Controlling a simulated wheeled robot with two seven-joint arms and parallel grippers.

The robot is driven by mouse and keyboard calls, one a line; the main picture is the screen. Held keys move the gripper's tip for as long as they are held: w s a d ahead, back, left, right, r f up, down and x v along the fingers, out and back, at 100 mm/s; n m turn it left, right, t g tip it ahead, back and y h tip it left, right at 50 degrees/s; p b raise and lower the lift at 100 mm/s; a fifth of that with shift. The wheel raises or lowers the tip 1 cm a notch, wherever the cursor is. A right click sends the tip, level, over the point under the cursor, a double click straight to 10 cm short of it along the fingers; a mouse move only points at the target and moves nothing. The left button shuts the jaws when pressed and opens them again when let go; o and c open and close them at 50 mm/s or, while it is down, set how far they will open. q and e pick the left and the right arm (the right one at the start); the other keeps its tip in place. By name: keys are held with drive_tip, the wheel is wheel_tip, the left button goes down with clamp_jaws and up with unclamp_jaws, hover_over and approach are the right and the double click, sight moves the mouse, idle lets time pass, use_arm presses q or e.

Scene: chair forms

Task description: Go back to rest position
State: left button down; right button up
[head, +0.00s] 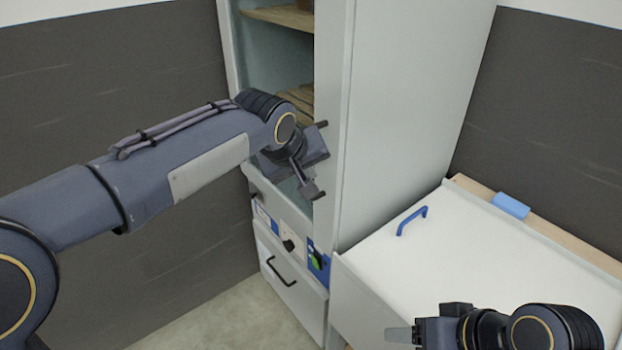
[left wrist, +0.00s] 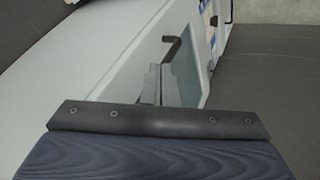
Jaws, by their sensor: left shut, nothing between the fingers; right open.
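My left gripper (head: 308,160) is at the end of the arm reaching in from the left, in front of the tall pale cabinet's open front. It is shut with nothing held. In the left wrist view its grey fingers (left wrist: 160,85) show beside a pale panel, with a dark bent bar (left wrist: 171,48) just beyond. I cannot tell whether they touch. My right gripper (head: 402,335) is low at the bottom right, over the near edge of the white surface. It is open and appears empty, though its fingers are only partly visible.
The tall cabinet (head: 410,100) has shelves (head: 280,16) inside, then knobs and a drawer (head: 285,283) below. Bare floor (head: 215,325) lies in front of the drawer.

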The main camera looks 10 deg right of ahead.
use_arm(q)
drive_tip(key=s+a+f, duration=0.1)
drive_tip(key=s+a, duration=0.5)
drive_tip(key=a, duration=0.5)
drive_tip(key=s+a+f, duration=0.1)
drive_tip(key=s+a, duration=0.5)
drive_tip(key=a, duration=0.5)
drive_tip(key=s+a+f, duration=0.2)
drive_tip(key=s+f, duration=0.3)
drive_tip(key=s, duration=0.3)
drive_tip(key=s+a+f, duration=0.3)
drive_tip(key=s+f, duration=0.2)
drive_tip(key=s, duration=0.3)
drive_tip(key=shift+s+a, duration=0.3)
drive_tip(key=shift+a, duration=0.05)
